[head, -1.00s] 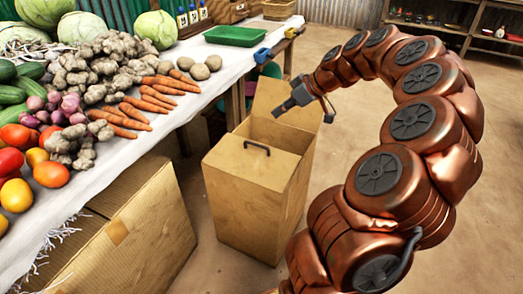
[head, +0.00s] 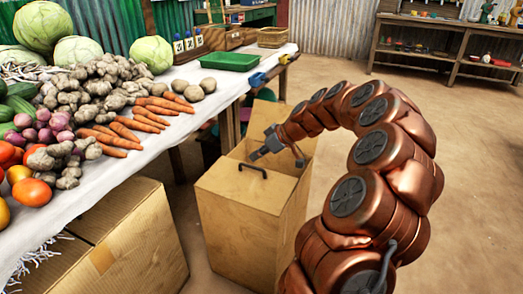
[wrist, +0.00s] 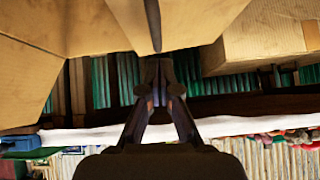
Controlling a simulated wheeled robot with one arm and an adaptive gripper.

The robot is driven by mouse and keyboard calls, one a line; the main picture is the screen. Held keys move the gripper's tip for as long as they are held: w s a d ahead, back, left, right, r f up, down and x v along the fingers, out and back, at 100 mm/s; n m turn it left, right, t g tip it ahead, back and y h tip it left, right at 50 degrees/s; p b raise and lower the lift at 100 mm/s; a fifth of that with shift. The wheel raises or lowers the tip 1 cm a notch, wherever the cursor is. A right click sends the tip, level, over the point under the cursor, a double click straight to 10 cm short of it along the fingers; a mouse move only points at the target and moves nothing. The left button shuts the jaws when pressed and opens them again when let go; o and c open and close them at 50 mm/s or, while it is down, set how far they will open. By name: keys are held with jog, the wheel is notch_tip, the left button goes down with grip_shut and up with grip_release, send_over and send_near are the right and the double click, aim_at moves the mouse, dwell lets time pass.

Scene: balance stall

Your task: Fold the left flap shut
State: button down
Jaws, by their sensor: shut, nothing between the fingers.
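A tan box (head: 235,222) stands on the floor right of the stall table. A panel with a dark handle (head: 253,171) lies flat over the near part of its top. Behind it the top is open, and another flap (head: 268,118) stands raised at the back. I cannot tell which one is the left flap. My gripper (head: 256,156) is shut and empty, over the opening just behind the handle; contact is unclear. In the wrist view, my closed fingers (wrist: 158,72) point at tan panels (wrist: 200,22) close ahead.
The table (head: 150,140) with a white cloth and vegetables runs along the left. A taped cardboard box (head: 140,240) stands under it, left of the tan box. A green tray (head: 230,61) sits on the table. Shelves (head: 440,45) stand far back; the floor at right is clear.

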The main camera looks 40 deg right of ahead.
aim_at(259, 174)
jog(key=shift+f, duration=0.8)
jog(key=shift+w+d+f+y, duration=0.15)
jog(key=shift+d+f+y, duration=0.15)
jog(key=shift+f, duration=0.1)
jog(key=shift+d+f+m+y, duration=0.15)
jog(key=shift+f+m+y, duration=0.2)
jog(key=shift+f, duration=0.2)
jog(key=shift+g, duration=0.3)
jog(key=shift+r, duration=0.1)
